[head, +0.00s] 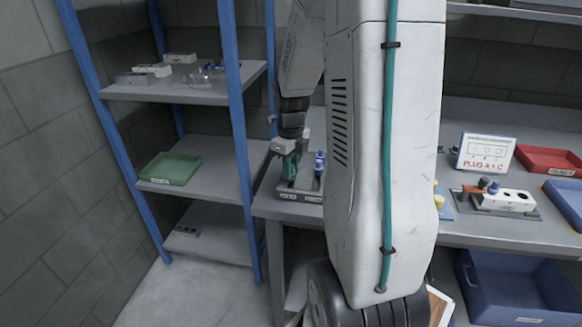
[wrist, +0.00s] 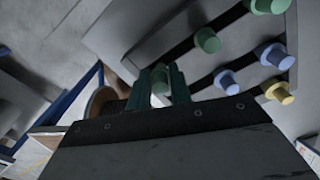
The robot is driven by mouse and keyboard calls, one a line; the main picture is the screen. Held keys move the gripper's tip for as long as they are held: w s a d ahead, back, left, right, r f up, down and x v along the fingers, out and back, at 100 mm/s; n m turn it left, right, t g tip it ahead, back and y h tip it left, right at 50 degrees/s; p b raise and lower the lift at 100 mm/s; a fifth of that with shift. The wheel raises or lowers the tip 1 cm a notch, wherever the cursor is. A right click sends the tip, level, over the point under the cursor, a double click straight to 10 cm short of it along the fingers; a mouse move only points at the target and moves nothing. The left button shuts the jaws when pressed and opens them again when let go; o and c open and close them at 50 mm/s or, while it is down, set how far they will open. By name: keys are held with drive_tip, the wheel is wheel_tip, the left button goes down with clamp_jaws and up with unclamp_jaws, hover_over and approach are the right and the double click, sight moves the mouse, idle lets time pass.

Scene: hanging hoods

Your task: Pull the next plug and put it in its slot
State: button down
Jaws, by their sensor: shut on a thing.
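My gripper (head: 289,172) is low over a grey plug stand (head: 300,195) at the near left end of the table. In the wrist view its two dark green fingers (wrist: 160,84) are shut on a green plug (wrist: 159,76). Other plugs stand near it in the wrist view: a green plug (wrist: 207,41), a second green plug (wrist: 268,5), a blue plug (wrist: 226,79), another blue plug (wrist: 277,56) and a yellow plug (wrist: 278,93). A white slot block (head: 510,201) with dark holes sits on the table at right. I cannot tell whether the held plug is clear of its seat.
A sign (head: 486,153) reading "PLUG A + C" stands behind the slot block, beside a red tray (head: 550,161) and a blue tray (head: 568,200). A blue bin (head: 515,288) is under the table. A blue-post shelf holds a green tray (head: 171,168). My column hides the middle of the table.

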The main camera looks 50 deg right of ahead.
drive_tip(key=shift+f, duration=0.9)
idle(0.4)
drive_tip(key=c, duration=1.2)
unclamp_jaws()
drive_tip(key=shift+r, duration=0.1)
wheel_tip(320, 180, up, 8)
drive_tip(key=shift+f, duration=0.2)
